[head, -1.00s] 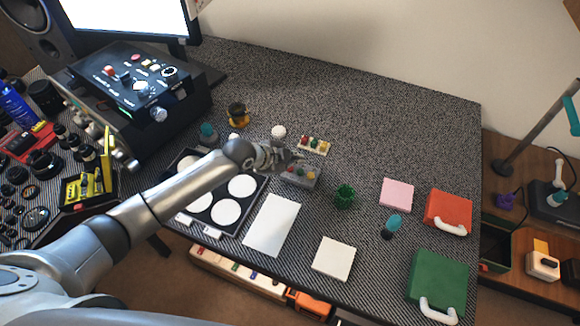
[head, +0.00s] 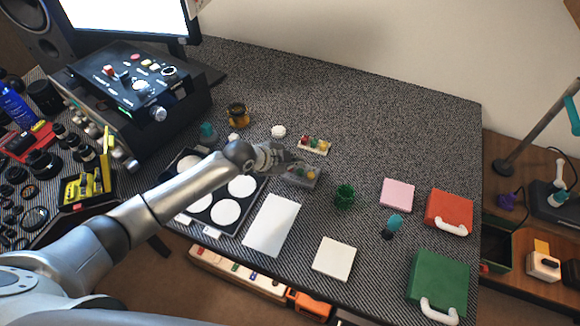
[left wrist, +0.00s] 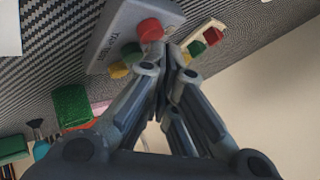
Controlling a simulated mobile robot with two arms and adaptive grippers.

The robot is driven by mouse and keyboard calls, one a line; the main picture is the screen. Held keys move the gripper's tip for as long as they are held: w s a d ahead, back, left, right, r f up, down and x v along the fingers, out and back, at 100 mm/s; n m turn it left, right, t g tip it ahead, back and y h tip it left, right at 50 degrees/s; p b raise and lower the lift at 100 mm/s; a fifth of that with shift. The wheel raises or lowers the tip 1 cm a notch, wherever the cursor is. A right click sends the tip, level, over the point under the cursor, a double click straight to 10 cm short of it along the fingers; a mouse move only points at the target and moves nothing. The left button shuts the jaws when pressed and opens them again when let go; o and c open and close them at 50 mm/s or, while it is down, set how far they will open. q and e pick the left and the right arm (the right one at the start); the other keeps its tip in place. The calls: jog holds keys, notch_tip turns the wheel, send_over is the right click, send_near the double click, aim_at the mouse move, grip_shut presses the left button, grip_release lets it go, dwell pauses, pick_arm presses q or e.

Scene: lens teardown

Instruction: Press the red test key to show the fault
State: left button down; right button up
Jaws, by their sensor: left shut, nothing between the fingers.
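A grey test box (head: 300,180) lies on the dark woven mat, with lettering on its face. In the left wrist view it carries a red key (left wrist: 150,29), a green key (left wrist: 131,50) and a yellow key (left wrist: 119,70). My left gripper (head: 300,162) is shut and empty at the far edge of the box. In the left wrist view its fingertips (left wrist: 172,52) are close beside the red key. I cannot tell whether they touch it. In the head view the fingers hide the red key. My right gripper is not in view.
A pale strip with red, green and yellow pieces (head: 313,145) lies just behind the box. A black tray with white discs (head: 228,212) is under my arm.

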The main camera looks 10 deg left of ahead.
aim_at(292, 170)
pick_arm(q)
jog(key=shift+f, duration=0.4)
dwell(0.5)
jog(key=shift+r, duration=0.15)
jog(key=shift+r+p, duration=0.55)
jog(key=shift+r, duration=0.15)
notch_tip(292, 170, up, 5)
jog(key=p, duration=0.4)
jog(key=shift+p, duration=0.35)
dwell(0.4)
